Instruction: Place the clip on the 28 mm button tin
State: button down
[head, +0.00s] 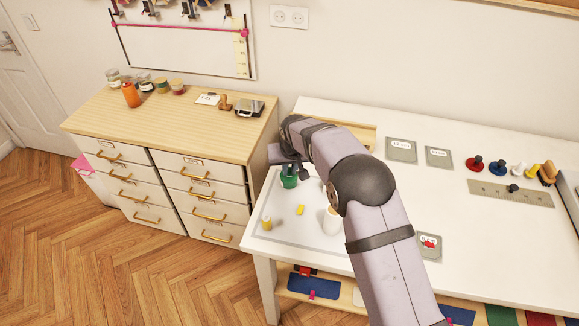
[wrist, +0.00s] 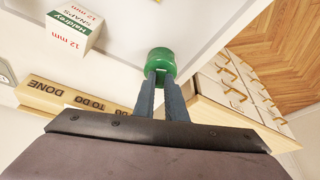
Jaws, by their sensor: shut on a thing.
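My gripper (wrist: 161,76) is shut on a green, round, short cylinder-like thing (wrist: 161,60) at its fingertips. In the head view the green thing (head: 289,181) is over the far left part of the white table, below my gripper (head: 290,168). I cannot tell whether it touches the surface. A small yellow piece (head: 300,209) lies on the pale grey mat, with a yellow-and-white cylinder (head: 266,223) to its left. I cannot make out for sure which thing is the clip or the 28 mm button tin; no 28 mm label is readable.
In the wrist view a white snaps box (wrist: 66,34) marked 12 mm stands near a wooden strip (wrist: 75,98) reading DONE and TO DO. A white cup-like thing (head: 332,221) is close to my arm. Grey labelled squares (head: 401,150) and coloured knobs (head: 475,163) are right.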

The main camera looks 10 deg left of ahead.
jog(key=shift+f, duration=0.15)
jog(key=shift+f, duration=0.25)
jog(key=shift+s+f+b, duration=0.1)
jog(key=shift+b, duration=0.2)
jog(key=shift+f, duration=0.1)
jog(key=shift+s+d+f, duration=0.1)
jog(key=shift+s+f, duration=0.05)
jog(key=shift+f, duration=0.05)
jog(key=c, duration=1.8)
grip_release()
jog(key=shift+s+f, duration=0.1)
jog(key=shift+f, duration=0.05)
jog(key=shift+r, duration=0.7)
jog(key=b+v, duration=0.3)
jog(key=v, duration=0.9)
jog(key=shift+w, duration=0.25)
